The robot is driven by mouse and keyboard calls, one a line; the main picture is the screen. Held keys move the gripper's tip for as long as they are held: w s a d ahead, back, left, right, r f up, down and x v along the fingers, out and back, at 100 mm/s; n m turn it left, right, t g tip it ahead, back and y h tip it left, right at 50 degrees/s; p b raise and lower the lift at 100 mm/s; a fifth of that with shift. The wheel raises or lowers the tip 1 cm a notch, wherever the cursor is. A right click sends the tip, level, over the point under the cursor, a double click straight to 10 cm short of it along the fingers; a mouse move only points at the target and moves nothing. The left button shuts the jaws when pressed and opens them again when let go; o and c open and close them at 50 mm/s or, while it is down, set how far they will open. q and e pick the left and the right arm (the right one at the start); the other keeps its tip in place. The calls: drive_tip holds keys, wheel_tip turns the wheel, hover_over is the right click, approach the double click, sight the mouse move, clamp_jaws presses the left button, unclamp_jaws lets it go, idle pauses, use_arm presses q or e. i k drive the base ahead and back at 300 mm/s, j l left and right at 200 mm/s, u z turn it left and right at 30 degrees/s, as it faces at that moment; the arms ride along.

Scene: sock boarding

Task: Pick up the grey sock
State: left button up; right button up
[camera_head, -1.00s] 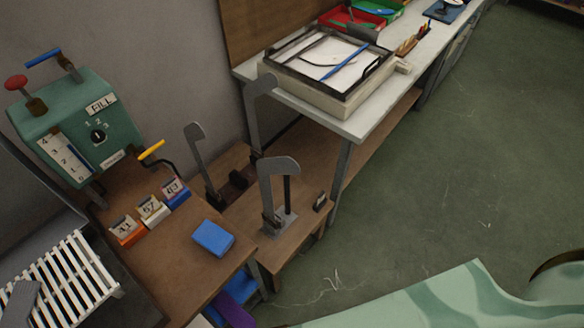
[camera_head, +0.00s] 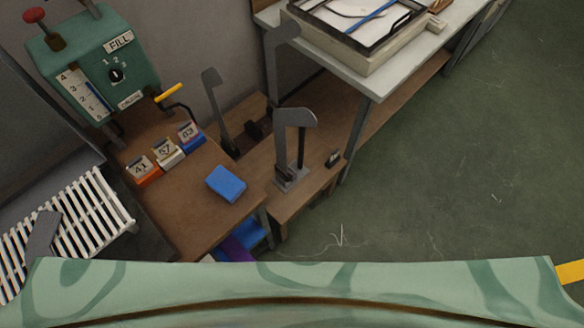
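A flat grey piece (camera_head: 42,238), which looks like the grey sock, lies on a white slatted rack (camera_head: 98,212) at the left edge. Its lower end runs down across the slats. Its exact shape and fabric are hard to tell at this size. Neither of my grippers shows in the head view, so nothing is seen touching the grey piece.
A brown table (camera_head: 185,225) right of the rack bears numbered blocks (camera_head: 166,152), a blue block (camera_head: 226,184) and a green control box (camera_head: 95,65). Upright grey foot-shaped boards (camera_head: 296,118) stand beyond it. Open green floor (camera_head: 450,190) lies right.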

sight(39, 242)
drive_tip(key=u, duration=2.3)
